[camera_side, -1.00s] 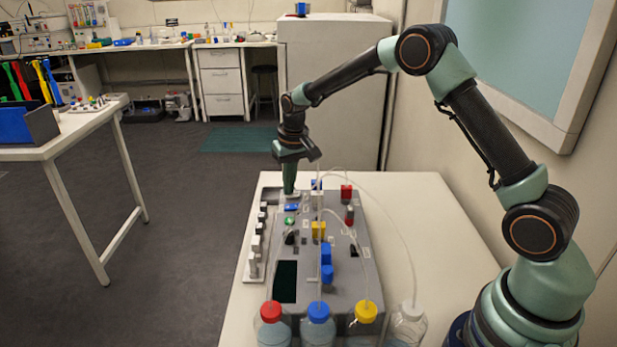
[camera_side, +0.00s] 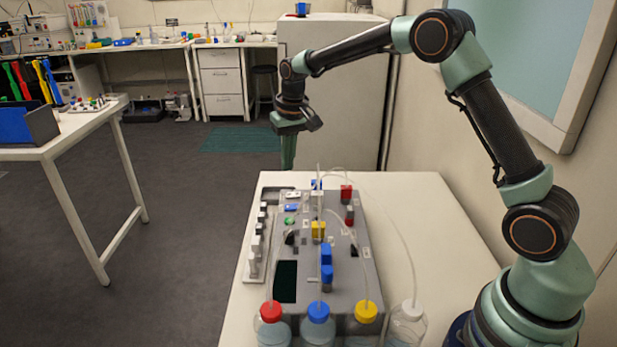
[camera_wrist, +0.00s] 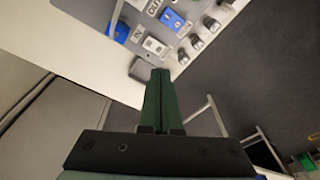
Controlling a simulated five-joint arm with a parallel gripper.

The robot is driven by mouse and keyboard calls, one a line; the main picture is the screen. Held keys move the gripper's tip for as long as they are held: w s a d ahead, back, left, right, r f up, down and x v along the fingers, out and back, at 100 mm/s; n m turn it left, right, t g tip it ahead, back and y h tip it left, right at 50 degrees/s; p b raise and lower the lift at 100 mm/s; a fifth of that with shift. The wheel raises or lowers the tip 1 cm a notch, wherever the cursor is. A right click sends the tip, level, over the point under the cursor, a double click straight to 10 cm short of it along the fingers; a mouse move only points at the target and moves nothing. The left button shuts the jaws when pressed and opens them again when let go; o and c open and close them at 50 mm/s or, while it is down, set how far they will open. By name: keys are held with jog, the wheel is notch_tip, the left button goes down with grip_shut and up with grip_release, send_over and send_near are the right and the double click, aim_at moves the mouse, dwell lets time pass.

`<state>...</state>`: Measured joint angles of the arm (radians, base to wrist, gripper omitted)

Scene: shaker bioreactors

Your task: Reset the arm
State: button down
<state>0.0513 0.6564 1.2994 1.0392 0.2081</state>
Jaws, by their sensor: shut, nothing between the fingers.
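My gripper (camera_side: 288,158) is shut and empty, pointing down. In the side view its green fingers hang above the far left edge of the white table, just beyond the grey bioreactor panel (camera_side: 340,262). In the wrist view the shut fingers (camera_wrist: 159,80) point toward the panel's corner, where a white rocker switch (camera_wrist: 153,46), a blue switch (camera_wrist: 173,20) and several knobs show. The fingers appear apart from the panel. The panel carries a lit green button (camera_side: 290,222), yellow and blue blocks, and a dark screen (camera_side: 286,281).
Bottles with red (camera_side: 270,311), blue (camera_side: 318,311), yellow (camera_side: 366,311) and white (camera_side: 408,309) caps stand at the near edge, with thin tubes arching over the panel. A pale cabinet (camera_side: 335,100) stands behind. The right part of the white table (camera_side: 430,230) is clear.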

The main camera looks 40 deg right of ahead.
jog(key=s+a+r+t, duration=0.1)
jog(key=s+r, duration=0.4)
jog(key=r, duration=0.2)
jog(key=s+a+r+n+t, duration=0.1)
jog(key=s, duration=0.9)
jog(key=s+r+n+t, duration=0.2)
jog(key=s, duration=0.8)
jog(key=shift+a, duration=0.4)
